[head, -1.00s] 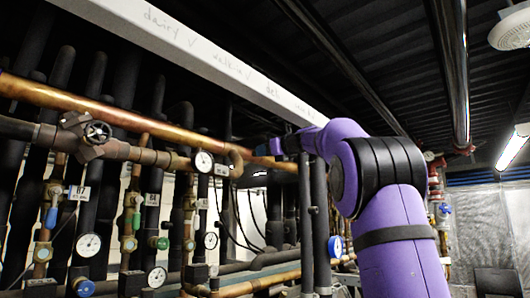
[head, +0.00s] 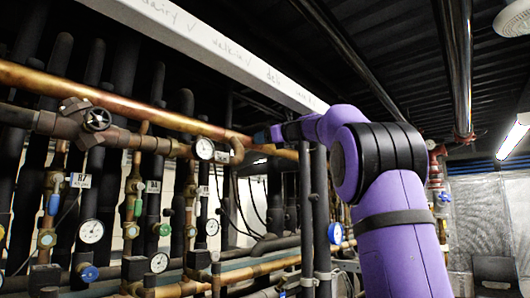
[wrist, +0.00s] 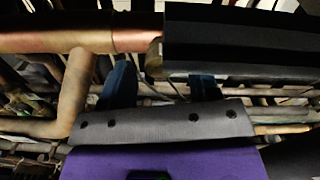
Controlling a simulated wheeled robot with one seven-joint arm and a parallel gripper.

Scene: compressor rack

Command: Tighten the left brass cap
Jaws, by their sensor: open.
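In the wrist view my gripper (wrist: 162,73) has its two blue fingers apart, with nothing held between them. A short brass-coloured round end (wrist: 154,59), which may be a cap, shows between the fingers, beyond the tips and beside a black lagged pipe. I cannot tell whether it is the left cap. In the head view my gripper (head: 266,136) is a small dark blue shape at the end of my purple arm, in front of the long copper pipe (head: 130,108). Its fingers are too small there to read, and no cap stands out near it.
Several gauges and valves fill the lower left. Black vertical pipes (head: 312,200) stand below my arm. A white beam (head: 215,45) runs above.

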